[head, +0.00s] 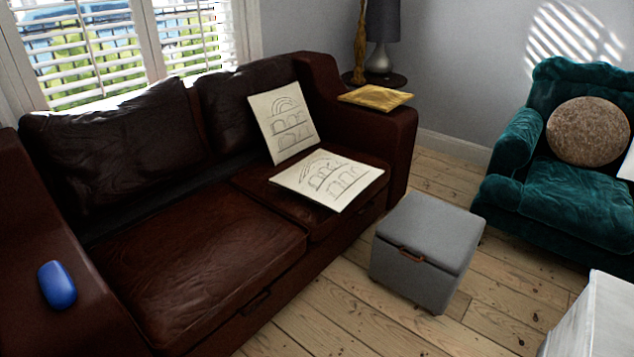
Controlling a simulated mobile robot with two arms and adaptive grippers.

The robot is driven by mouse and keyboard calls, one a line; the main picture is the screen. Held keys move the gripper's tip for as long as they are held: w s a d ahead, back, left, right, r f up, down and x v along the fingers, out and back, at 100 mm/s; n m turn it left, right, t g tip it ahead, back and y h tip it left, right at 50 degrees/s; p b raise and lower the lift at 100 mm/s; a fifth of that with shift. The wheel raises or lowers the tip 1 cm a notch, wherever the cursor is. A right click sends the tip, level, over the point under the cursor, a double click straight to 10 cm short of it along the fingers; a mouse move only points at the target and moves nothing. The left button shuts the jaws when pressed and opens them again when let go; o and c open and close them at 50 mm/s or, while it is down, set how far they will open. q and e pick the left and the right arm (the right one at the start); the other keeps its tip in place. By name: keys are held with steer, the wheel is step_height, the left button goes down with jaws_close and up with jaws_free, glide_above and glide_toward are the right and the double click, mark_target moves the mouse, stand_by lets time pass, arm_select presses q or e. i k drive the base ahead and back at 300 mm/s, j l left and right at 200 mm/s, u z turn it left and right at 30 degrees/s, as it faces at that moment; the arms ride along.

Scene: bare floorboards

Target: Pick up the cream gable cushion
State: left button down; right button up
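Two cream cushions with dark line drawings of arches are on the right part of the brown leather sofa (200,275). One cream cushion (284,124) stands tilted against the backrest near the right armrest. The other cream cushion (328,180) lies flat on the seat in front of it, its near corner close to the seat's front edge. From this view I cannot tell which of the two is the gable cushion. Neither of my grippers is in view.
A yellow cushion (376,98) lies on the sofa's right armrest, and a blue rounded object (57,285) on the left one. A grey storage footstool (428,245) stands before the sofa's right end. A teal armchair (570,195) holds a round brown cushion (588,131). Floorboards (500,290) show between them.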

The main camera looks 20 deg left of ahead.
mark_target(332, 181)
steer(key=i+j+z, duration=0.15)
steer(key=i+j, duration=0.2)
steer(key=i+j+z, duration=0.1)
steer(key=i+j, duration=0.25)
steer(key=i+j+z, duration=0.15)
steer(key=i+j, duration=0.15)
steer(key=j, duration=0.25)
